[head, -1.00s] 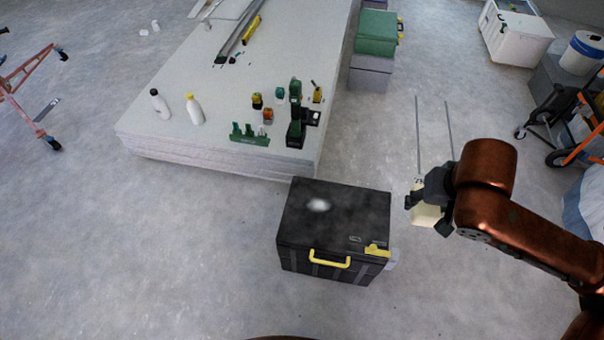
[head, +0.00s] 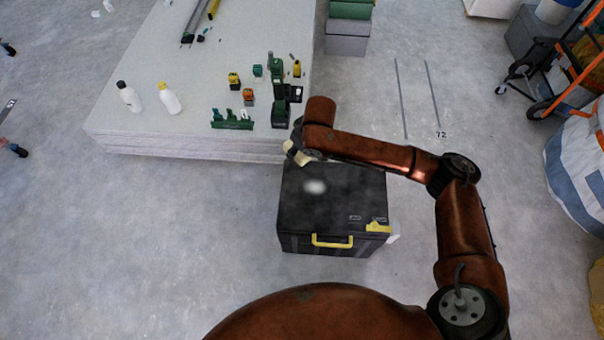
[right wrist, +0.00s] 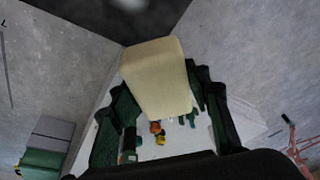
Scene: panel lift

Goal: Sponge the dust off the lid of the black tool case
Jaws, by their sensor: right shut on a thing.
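The black tool case (head: 325,215) stands on the floor in the middle of the head view, with a yellow handle and a yellow latch on its front. Its lid carries a whitish dust patch (head: 314,187) and fainter grey smears around it. My right gripper (head: 298,150) is at the lid's far left edge, partly hidden by its own wrist. It is shut on a pale yellow sponge (right wrist: 156,78), which fills the middle of the right wrist view. I cannot tell whether the sponge touches the lid. My left gripper is not in view.
A stack of white boards (head: 190,148) lies just behind the case, with two bottles (head: 169,98), green tools and small coloured items on top. Green and grey boxes (head: 346,38) stand behind. A hand truck (head: 560,80) and a white-blue bag (head: 578,170) are at the right. Floor left of the case is clear.

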